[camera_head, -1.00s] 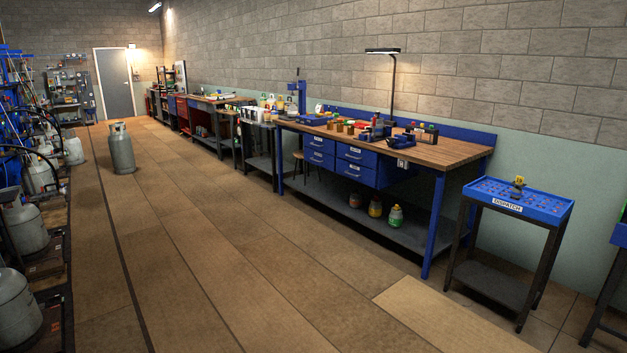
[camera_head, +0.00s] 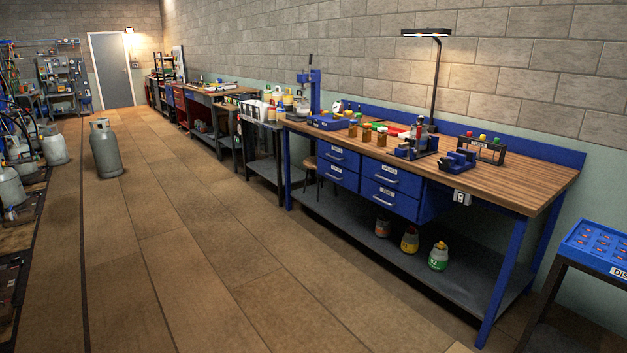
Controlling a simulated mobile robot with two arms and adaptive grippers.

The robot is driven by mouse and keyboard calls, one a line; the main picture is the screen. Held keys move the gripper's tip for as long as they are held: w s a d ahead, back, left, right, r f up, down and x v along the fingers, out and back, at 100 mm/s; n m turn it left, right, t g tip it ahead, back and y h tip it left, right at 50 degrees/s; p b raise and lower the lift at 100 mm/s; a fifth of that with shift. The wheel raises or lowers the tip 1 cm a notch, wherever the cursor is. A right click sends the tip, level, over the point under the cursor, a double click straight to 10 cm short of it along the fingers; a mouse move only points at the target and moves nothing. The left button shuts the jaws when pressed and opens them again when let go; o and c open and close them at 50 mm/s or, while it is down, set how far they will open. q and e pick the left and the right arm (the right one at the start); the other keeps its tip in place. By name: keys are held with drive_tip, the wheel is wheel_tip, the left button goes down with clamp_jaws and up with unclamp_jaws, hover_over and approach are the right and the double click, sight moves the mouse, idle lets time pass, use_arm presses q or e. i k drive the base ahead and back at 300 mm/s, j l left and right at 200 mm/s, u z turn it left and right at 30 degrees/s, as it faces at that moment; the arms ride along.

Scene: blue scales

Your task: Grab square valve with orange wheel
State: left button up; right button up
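Neither of my grippers is in view. A small black stand (camera_head: 481,149) on the right part of the wooden workbench (camera_head: 520,180) carries several valve-like pieces with coloured tops. I see a red, a yellow and a green top there. They are too small for me to tell whether any is a square valve with an orange wheel. The blue dispatch tray (camera_head: 597,254) is cut off by the right edge, and its visible part shows only reddish slots.
The bench has blue drawers (camera_head: 391,187) and a lower shelf (camera_head: 400,250) with several small cylinders. Blue fixtures (camera_head: 458,161) and amber jars (camera_head: 366,133) stand on top. A grey gas cylinder (camera_head: 105,150) stands on the floor at left. The middle floor is clear.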

sight(366, 132)
drive_tip(key=i, duration=2.6)
